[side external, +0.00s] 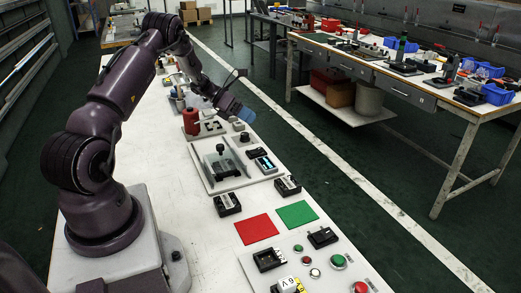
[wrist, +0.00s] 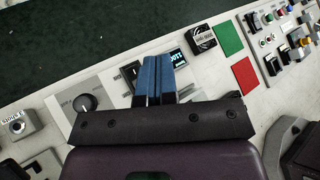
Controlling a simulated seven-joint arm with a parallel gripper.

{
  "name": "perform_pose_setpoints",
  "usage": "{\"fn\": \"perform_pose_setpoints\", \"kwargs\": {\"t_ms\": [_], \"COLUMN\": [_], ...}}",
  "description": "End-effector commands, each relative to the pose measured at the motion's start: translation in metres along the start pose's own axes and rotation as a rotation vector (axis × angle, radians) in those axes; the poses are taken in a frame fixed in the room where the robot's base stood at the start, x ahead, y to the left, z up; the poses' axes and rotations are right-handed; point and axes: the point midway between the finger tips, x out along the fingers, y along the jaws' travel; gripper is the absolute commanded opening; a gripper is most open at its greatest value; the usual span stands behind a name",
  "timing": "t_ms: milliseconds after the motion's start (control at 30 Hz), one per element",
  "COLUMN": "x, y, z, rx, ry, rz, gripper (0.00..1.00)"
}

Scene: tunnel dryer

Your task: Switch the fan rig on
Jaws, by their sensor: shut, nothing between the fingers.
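The fan rig is a pale plate (side external: 225,180) in the middle of the bench in the side view, with a dark tunnel-like part on it. It carries a black knob (side external: 244,137), a small black block that may be a switch (side external: 250,153) and a lit display (side external: 266,165). In the wrist view the knob (wrist: 86,102) is left of my fingers and the display (wrist: 178,57) is just beyond their right side. A dark piece (wrist: 131,72) is partly hidden behind my fingers. My gripper (side external: 246,115), with blue fingertips (wrist: 153,60), is shut and empty, above the bench near the knob end of the rig.
Two black boxes (side external: 227,204) (side external: 287,187), a red mat (side external: 256,229), a green mat (side external: 297,214) and a button panel (side external: 318,262) lie in front. The air above the rig looks clear.

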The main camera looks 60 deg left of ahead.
Motion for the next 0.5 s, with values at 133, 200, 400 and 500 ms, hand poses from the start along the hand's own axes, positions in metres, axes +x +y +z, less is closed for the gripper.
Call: {"fn": "perform_pose_setpoints", "kwargs": {"t_ms": [133,200,400,500], "x": [0.0,0.0,0.006,0.013], "y": [0.0,0.0,0.004,0.009], "z": [0.0,0.0,-0.005,-0.01], "rx": [0.001,0.002,0.001,0.001], "ry": [0.002,0.002,0.003,0.004], "rz": [0.0,0.0,-0.001,-0.001], "gripper": [0.0,0.0,0.0,0.0]}}
